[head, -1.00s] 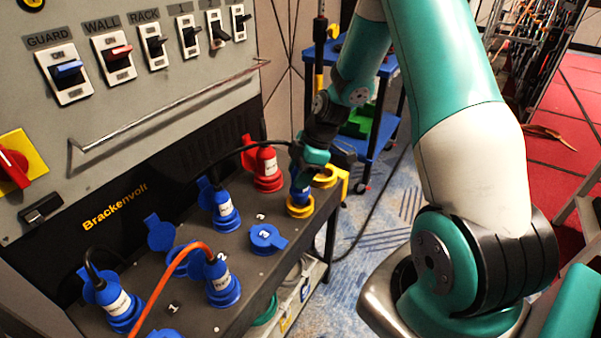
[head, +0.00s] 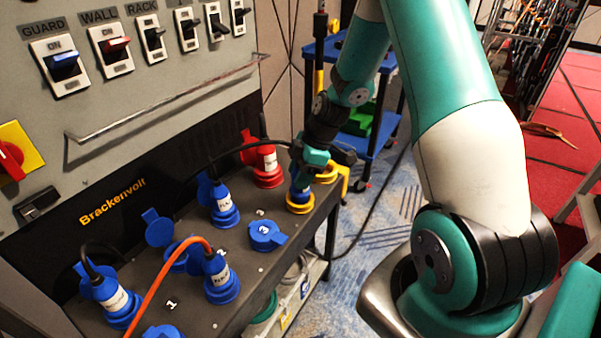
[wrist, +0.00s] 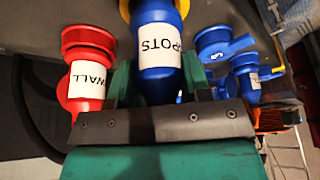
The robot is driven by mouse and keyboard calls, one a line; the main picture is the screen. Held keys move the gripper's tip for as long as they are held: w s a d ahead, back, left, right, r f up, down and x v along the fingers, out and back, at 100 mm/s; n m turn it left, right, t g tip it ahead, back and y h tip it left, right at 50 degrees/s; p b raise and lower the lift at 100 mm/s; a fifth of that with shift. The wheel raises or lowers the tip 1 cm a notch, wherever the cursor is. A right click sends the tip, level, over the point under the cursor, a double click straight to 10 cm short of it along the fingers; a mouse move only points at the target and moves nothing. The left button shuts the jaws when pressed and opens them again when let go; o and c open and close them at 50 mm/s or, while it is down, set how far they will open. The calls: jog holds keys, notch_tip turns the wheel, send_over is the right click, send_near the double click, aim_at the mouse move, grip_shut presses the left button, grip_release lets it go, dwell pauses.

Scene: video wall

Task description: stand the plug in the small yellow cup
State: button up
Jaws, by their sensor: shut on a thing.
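My gripper (wrist: 160,85) is shut on a blue plug with a white label reading SPOTS (wrist: 158,45). In the head view the same plug (head: 299,184) stands upright below my gripper (head: 312,165), at the right end of the dark shelf. Its lower end is in or right over the small yellow cup (head: 299,207); I cannot tell whether it touches the bottom. A bit of the cup's yellow rim (wrist: 126,8) shows at the top of the wrist view. My fingers hide part of the plug.
A red plug labelled WALL (head: 266,166) stands close to the left of my gripper. Another yellow ring (head: 326,174) lies to its right. Blue plugs (head: 222,208) and an open-lidded blue socket (head: 265,236) fill the shelf. Cables run between them.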

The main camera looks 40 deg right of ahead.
aim_at(296, 166)
jog(key=shift+f+b, duration=0.45)
jog(key=shift+f, duration=0.2)
jog(key=o, duration=1.5)
jog(key=shift+r, duration=0.15)
jog(key=shift+r+p, duration=2.35)
jog(key=shift+r, duration=0.6)
